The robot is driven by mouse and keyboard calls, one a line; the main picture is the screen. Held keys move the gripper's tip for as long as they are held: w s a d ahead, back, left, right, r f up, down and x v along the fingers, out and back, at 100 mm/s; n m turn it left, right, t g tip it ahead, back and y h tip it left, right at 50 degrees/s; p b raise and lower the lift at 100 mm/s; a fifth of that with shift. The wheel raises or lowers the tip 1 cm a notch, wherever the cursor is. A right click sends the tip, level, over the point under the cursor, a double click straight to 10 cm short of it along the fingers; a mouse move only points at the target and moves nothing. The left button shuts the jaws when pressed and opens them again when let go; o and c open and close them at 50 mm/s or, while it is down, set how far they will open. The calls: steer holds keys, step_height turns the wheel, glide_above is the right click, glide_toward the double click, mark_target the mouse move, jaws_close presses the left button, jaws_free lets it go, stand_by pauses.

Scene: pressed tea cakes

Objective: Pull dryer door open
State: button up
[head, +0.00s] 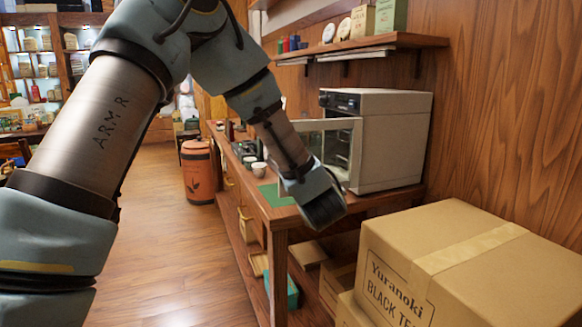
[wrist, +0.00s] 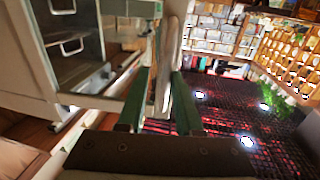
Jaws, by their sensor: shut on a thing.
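The dryer (head: 393,142) is a pale box with a dark control strip, standing on the wooden counter. Its framed glass door (head: 318,128) stands partly open, swung out from the front. In the wrist view, the dryer (wrist: 22,72) is at the left with its inside and wire racks showing. My gripper (wrist: 163,75) is shut on the door handle (wrist: 168,45), a pale upright bar between the two green fingers. In the head view my gripper (head: 322,200) is in front of the door's lower part, and its fingertips are hidden.
Cardboard boxes (head: 455,262) stand at the lower right, close to my gripper. The counter (head: 275,222) carries a green mat (head: 277,194) and small cups. A shelf (head: 365,45) hangs above the dryer. The floor left of the counter is clear near me.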

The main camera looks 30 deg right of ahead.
stand_by(0.4)
steer(key=b+v, duration=0.2)
steer(key=v, duration=0.8)
steer(key=shift+s+a+b, duration=0.15)
steer(key=shift+s+b, duration=0.2)
steer(key=shift+b, duration=0.05)
steer(key=w+a+f+g+h+p, duration=0.15)
steer(key=w+a+g, duration=0.3)
steer(key=w, duration=0.45)
steer(key=w+a+f+g+y+p, duration=0.1)
steer(key=a+f+g, duration=0.1)
steer(key=a, duration=0.3)
steer(key=w+a+f+g+y, duration=0.1)
steer(key=w+a+f+g, duration=0.15)
steer(key=a, duration=0.35)
steer(key=s+a+f+n+g+y+p, duration=0.1)
steer(key=s+a, duration=0.5)
steer(key=a, duration=0.6)
steer(key=s+a+f+n+g+y, duration=0.1)
steer(key=s+a+g, duration=0.4)
steer(key=a, duration=0.7)
steer(key=shift+s+f+g+y+p, duration=0.4)
steer(key=shift+f+y, duration=0.5)
steer(key=shift+y, duration=0.25)
